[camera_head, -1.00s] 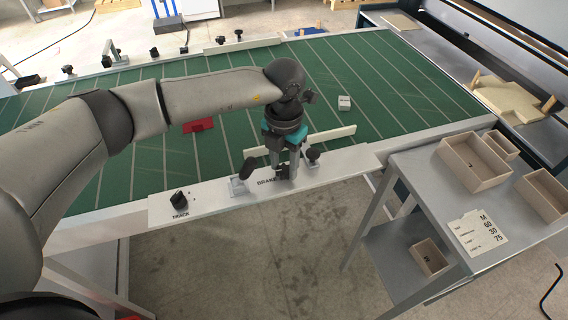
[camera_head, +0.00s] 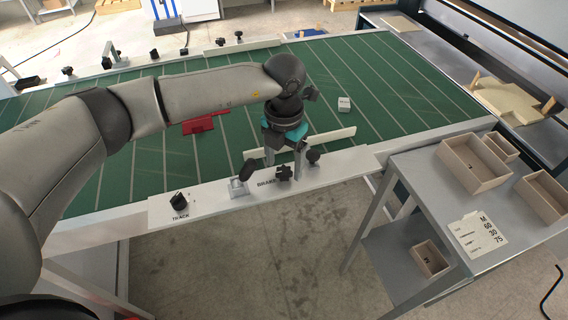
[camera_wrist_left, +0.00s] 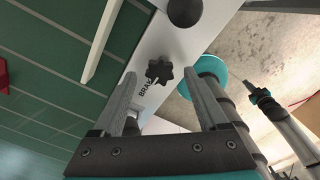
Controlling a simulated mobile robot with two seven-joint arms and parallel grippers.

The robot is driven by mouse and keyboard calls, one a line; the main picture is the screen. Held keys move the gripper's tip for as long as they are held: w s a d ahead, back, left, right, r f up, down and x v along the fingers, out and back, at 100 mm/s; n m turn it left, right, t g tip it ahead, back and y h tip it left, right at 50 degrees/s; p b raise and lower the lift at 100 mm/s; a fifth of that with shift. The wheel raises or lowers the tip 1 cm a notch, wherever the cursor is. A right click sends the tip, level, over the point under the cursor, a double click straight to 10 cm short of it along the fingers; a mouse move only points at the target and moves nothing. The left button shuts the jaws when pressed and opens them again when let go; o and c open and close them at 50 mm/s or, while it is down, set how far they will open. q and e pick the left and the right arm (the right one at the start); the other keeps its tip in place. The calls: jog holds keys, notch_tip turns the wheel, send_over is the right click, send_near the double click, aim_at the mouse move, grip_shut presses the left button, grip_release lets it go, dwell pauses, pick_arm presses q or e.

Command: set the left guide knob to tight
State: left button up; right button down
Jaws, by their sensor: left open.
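A black star-shaped knob (camera_head: 284,172) stands on the white near rail, just right of the BRAKE label. I cannot tell any tight or loose mark on it. In the left wrist view the star knob (camera_wrist_left: 159,71) shows between the fingertips, apart from them. My left gripper (camera_head: 284,159) points down above it, open and empty. In the left wrist view my left gripper (camera_wrist_left: 168,85) has its fingers wide apart. What looks like my right gripper (camera_wrist_left: 258,94) shows small at the right of that view; its jaws are unclear.
A round black knob (camera_head: 313,157) is right of the star knob, and a black lever (camera_head: 247,170) is left. The TRACK knob (camera_head: 179,201) is farther left. A white guide bar (camera_head: 335,134) lies behind. A red part (camera_head: 199,125) and small box (camera_head: 344,104) sit on the green belt.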

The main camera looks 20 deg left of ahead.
aim_at(284, 171)
pick_arm(q)
notch_tip(284, 171, up, 14)
dwell(0.3)
jog(key=shift+s, duration=0.1)
dwell(0.3)
